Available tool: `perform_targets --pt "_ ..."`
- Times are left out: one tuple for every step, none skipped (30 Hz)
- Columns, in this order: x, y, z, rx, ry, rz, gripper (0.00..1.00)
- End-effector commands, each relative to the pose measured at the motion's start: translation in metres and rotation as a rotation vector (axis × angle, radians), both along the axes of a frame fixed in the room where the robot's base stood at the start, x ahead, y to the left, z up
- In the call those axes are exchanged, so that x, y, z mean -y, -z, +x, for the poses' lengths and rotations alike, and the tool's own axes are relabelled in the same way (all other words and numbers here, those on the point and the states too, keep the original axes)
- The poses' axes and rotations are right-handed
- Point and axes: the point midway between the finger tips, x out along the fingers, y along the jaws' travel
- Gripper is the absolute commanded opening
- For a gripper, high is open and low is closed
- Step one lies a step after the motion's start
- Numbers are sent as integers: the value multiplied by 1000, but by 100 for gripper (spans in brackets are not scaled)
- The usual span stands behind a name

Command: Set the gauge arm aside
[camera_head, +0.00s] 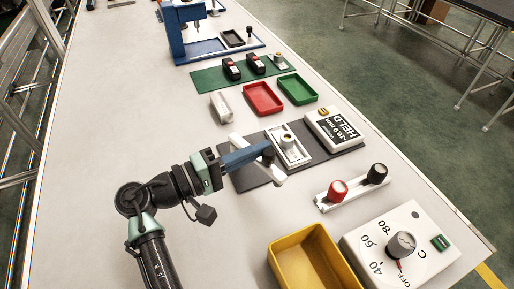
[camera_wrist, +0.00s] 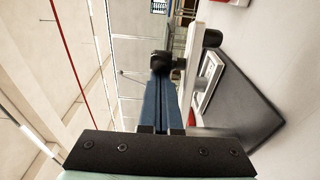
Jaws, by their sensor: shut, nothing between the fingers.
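The gauge arm (camera_head: 274,177) is a white bar with a black knob (camera_head: 267,155), over the dark grey mat (camera_head: 250,176). My gripper (camera_head: 262,150) has blue fingers that are shut and empty. Their tips are at the black knob; whether they touch it I cannot tell. In the wrist view the shut fingers (camera_wrist: 164,80) point at the knob (camera_wrist: 161,60), and the white bar (camera_wrist: 191,65) runs just beyond. My fingers hide the middle of the bar in the head view. A white gauge block with a recess (camera_head: 290,158) sits on the mat right of the bar.
A display unit reading HELD (camera_head: 335,130) stands at the mat's right. A yellow bin (camera_head: 278,246), a dial box (camera_head: 372,262) and a strip with red and black knobs (camera_head: 350,193) are in front. Red (camera_head: 248,105) and green (camera_head: 281,89) trays lie behind. The left table is clear.

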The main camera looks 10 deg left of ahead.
Motion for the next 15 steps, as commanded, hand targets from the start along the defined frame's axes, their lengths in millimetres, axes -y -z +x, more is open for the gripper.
perform_targets --pt "0 0 0 0 0 0 0" --pt "0 0 0 0 0 0 0" --pt "0 0 0 0 0 0 0" --pt "0 0 0 0 0 0 0" --pt "0 0 0 0 0 0 0" --pt "0 0 0 0 0 0 0" --pt "0 0 0 0 0 0 0" --pt "-1 0 0 0 -1 0 0" --pt "-3 0 -1 0 -2 0 0" --pt "-5 0 -2 0 -2 0 0" --pt "-7 0 -4 0 -3 0 0" --pt "-11 0 -7 1 -3 1 0" --pt "-15 0 -10 1 -4 1 0" --pt "-20 0 -13 1 -5 1 0" --pt "-27 0 -17 1 -6 0 0"
